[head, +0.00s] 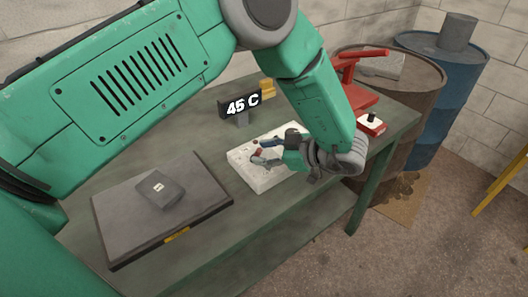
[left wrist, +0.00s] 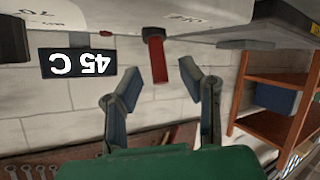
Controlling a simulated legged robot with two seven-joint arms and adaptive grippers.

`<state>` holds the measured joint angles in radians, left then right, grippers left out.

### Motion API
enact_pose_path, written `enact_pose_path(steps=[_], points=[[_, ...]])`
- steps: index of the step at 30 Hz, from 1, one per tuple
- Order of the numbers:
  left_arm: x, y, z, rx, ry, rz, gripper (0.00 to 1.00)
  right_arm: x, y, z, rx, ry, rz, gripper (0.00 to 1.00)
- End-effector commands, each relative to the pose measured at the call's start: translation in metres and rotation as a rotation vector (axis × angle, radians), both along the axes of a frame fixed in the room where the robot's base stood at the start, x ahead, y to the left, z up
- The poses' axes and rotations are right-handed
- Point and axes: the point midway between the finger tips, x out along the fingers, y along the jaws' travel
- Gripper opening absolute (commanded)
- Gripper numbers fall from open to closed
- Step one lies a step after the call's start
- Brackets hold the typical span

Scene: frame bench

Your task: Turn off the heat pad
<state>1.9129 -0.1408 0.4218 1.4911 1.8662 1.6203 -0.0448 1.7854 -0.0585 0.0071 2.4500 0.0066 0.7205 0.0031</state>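The heat pad looks to be the flat dark slab (head: 205,200) at the bench's left, with a small dark labelled block (head: 160,190) on it. A white control box (head: 247,178) sits on the bench to its right. A red lever (left wrist: 160,62) stands out from the box; only its red end (head: 257,153) shows in the head view. A black display (head: 240,104) behind the box reads 45 C; it appears upside down in the left wrist view (left wrist: 77,62). My left gripper (head: 263,152) is open, its fingertips (left wrist: 160,82) on either side of the lever's end. Contact is unclear.
The green bench (head: 215,238) has a red stand (head: 368,95) and a small red box with a black knob (head: 371,122) at its right end. A rusty barrel (head: 408,105) and a blue barrel (head: 462,75) stand beyond. My left arm covers much of the bench's back.

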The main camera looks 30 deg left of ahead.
Motion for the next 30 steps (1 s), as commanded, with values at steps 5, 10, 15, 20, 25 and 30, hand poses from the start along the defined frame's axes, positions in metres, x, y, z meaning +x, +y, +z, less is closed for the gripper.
enact_pose_path(steps=[5, 10, 15, 20, 25, 30], points=[[0.003, -0.033, 0.012, -0.001, -0.002, -0.004, 0.34, 0.001, 0.0, 0.0, 0.001, -0.001, 0.001, 0.4], [0.005, -0.069, 0.026, 0.0, -0.001, -0.004, 0.34, 0.001, -0.001, 0.0, 0.002, -0.001, 0.001, 0.4], [0.006, -0.096, 0.036, 0.0, 0.002, -0.004, 0.34, 0.001, -0.001, 0.0, 0.002, -0.001, 0.001, 0.4], [0.007, -0.107, 0.04, 0.0, 0.004, -0.004, 0.34, 0.001, -0.001, 0.0, 0.002, -0.001, 0.001, 0.4], [0.007, -0.107, 0.041, -0.002, 0.005, -0.004, 0.34, 0.001, 0.001, 0.001, -0.001, -0.001, 0.0, 0.4], [0.007, -0.107, 0.041, -0.002, 0.004, -0.003, 0.34, 0.003, -0.001, -0.001, 0.002, 0.002, 0.001, 0.4]])
